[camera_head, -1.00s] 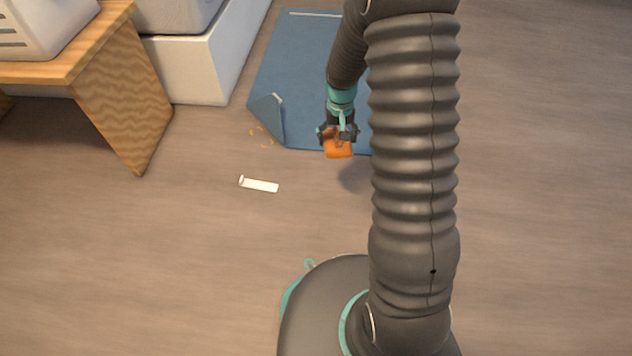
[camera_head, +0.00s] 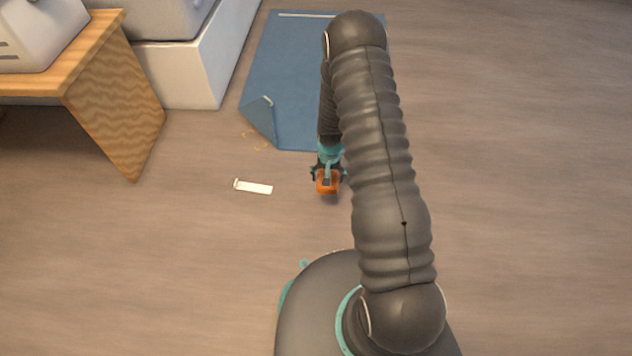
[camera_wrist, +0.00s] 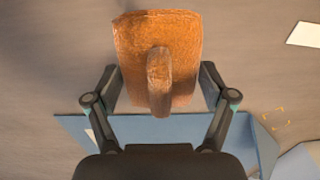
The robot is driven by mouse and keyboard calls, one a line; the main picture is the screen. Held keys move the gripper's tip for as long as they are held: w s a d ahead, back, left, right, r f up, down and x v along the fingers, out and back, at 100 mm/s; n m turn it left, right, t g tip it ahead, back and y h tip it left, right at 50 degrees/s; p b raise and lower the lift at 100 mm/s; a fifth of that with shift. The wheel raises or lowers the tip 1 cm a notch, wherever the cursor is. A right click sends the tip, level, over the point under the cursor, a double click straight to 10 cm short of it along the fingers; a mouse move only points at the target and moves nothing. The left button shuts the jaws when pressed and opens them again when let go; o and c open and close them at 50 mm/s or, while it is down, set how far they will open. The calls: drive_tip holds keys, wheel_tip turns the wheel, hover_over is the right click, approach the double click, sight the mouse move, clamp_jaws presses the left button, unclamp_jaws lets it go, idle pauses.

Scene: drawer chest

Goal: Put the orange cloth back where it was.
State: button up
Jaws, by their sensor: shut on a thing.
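The orange cloth (camera_head: 327,187) is in my gripper (camera_head: 328,173), over the bare floor just in front of the blue mat in the head view. In the wrist view the cloth (camera_wrist: 185,40) looks like a flat orange-brown piece with a raised ridge in its middle. My gripper's two fingers (camera_wrist: 160,88) stand on either side of that ridge, shut on the cloth. I cannot tell whether the cloth touches the floor.
A blue mat (camera_head: 300,90) with one folded corner lies behind the gripper. A white strip (camera_head: 253,187) lies on the floor to the left. Faint yellow marks (camera_head: 254,141) show beside the mat. A wooden table (camera_head: 115,120) and white chest (camera_head: 190,75) stand at left. The right floor is clear.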

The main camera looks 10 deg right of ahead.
drive_tip(key=w+a+f, duration=0.3)
drive_tip(key=shift+w+a, duration=0.2)
drive_tip(key=shift+w, duration=0.1)
drive_tip(key=shift+f+b, duration=0.45)
drive_tip(key=shift+f, duration=1.5)
drive_tip(key=shift+f, duration=0.15)
drive_tip(key=o, duration=1.1)
drive_tip(key=shift+c, duration=0.2)
